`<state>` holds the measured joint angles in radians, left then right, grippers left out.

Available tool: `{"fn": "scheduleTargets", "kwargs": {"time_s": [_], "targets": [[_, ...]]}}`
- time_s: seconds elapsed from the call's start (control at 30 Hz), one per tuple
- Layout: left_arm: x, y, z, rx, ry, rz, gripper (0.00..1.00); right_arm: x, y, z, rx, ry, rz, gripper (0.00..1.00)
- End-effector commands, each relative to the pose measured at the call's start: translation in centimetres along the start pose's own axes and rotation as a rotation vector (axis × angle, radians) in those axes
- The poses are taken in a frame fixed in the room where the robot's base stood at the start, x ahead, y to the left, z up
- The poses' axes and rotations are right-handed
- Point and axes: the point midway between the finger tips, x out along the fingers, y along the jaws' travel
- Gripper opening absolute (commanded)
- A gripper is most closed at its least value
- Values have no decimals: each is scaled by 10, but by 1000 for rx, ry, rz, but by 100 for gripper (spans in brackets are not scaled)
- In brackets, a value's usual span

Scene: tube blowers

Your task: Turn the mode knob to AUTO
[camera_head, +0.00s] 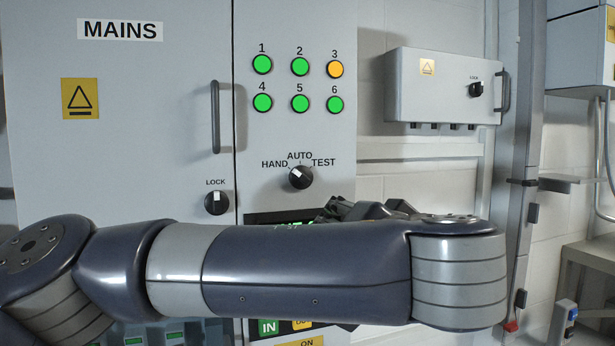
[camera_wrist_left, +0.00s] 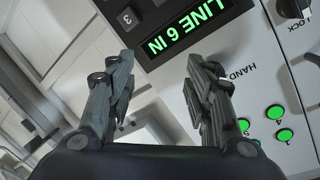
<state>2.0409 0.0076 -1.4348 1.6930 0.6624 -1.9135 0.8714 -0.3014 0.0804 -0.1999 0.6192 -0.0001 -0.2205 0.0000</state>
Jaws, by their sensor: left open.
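The mode knob (camera_head: 300,177) is a round black knob with a white pointer mark, on the grey panel under the labels HAND, AUTO and TEST. Its mark leans up and to the left, toward the HAND side. My left gripper (camera_head: 350,209) shows as dark fingers behind my forearm, just below and right of the knob. In the left wrist view, the gripper (camera_wrist_left: 164,78) is open with nothing between its fingers. There the HAND label shows beside the right finger; I cannot make out the knob clearly.
The LOCK knob (camera_head: 217,203) sits left on the cabinet, below a vertical handle (camera_head: 215,117). Several green lights and an amber light (camera_head: 335,69) are above the mode knob. A lit green display (camera_wrist_left: 203,27) is near the fingers. My forearm hides the lower panel.

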Motion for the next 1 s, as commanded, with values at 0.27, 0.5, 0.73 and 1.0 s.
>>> {"fn": "scheduleTargets", "kwargs": {"time_s": [0.27,0.5,0.73,1.0], "targets": [[-36,-58,-22,-7,52,-214,47,0,0,0,0,1,0,40],[-30,-66,-26,-9,52,-231,47,-11,0,-2,0,1,0,40],[-4,-74,-29,-10,49,-230,47,-37,1,-4,0,2,0,40],[23,-78,-31,-8,55,-223,47,-65,1,-7,0,3,0,40]]}}
